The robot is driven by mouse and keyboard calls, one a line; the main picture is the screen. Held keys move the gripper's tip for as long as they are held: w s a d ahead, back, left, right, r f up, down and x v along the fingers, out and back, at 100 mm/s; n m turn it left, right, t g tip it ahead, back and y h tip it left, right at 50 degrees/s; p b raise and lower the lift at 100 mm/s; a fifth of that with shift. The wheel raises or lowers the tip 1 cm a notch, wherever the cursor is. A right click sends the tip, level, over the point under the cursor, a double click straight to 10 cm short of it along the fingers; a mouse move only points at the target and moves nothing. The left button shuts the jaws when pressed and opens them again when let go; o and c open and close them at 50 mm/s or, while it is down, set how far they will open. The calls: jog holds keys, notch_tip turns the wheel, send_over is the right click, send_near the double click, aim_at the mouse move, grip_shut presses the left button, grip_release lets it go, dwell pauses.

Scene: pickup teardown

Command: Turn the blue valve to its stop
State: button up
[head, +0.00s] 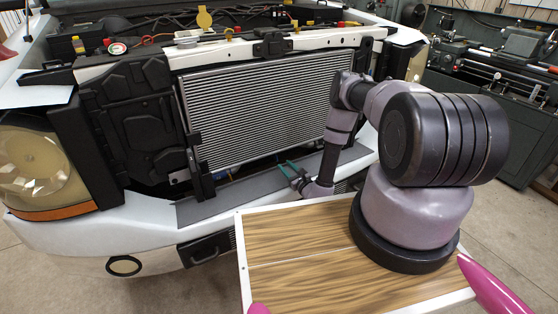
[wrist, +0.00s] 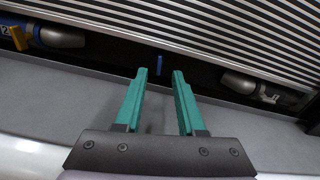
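A small blue upright piece (wrist: 159,65), which looks like the blue valve's handle, shows in the wrist view in the dark gap below the radiator. My gripper (wrist: 160,73) is open, its two teal fingers pointing at the gap. The blue piece appears between the fingertips and just beyond them; I cannot tell how far. Nothing shows between the fingers nearer the palm. The valve's body is hidden in the dark. In the head view my gripper (head: 284,167) is at the gap under the radiator, and I cannot make out the blue handle beside it.
The finned radiator (head: 265,105) stands above the gap, and a grey ledge (wrist: 45,85) runs below it. At left in the wrist view is a metal fitting (wrist: 62,38) with a yellow handle (wrist: 18,38). Another metal fitting (wrist: 238,82) is at right. A wood-topped platform (head: 290,240) is in front.

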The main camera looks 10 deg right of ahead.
aim_at(276, 157)
jog(key=x, duration=0.6)
jog(key=shift+w, duration=0.15)
grip_shut()
